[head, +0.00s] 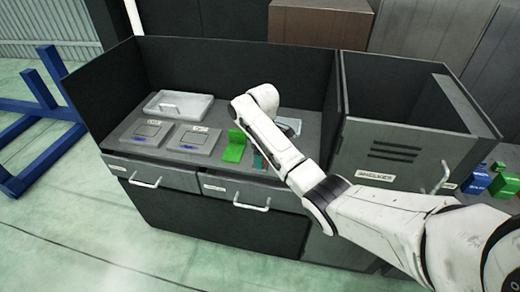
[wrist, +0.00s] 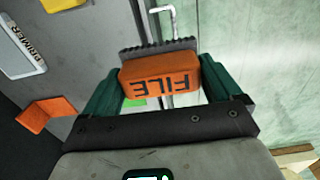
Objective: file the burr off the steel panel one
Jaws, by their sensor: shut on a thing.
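My gripper (wrist: 165,85) is shut on the file (wrist: 160,78), an orange block marked FILE with a dark toothed strip along its far edge. In the head view my gripper (head: 259,161) is low over the front of the bench, right of the green bracket, and mostly hidden by my arm. Two grey square plates, a left one (head: 130,138) and a right one (head: 171,144), lie on the bench to the left. Each has a small label, too small to read, and a blue mark. I cannot tell which is steel panel one, and no burr can be made out.
A green bracket (head: 236,146) stands between the plates and my gripper. Dark walls surround the bench's back and sides. Drawers with handles (head: 250,205) are in front. An orange piece (wrist: 47,113) shows in the wrist view.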

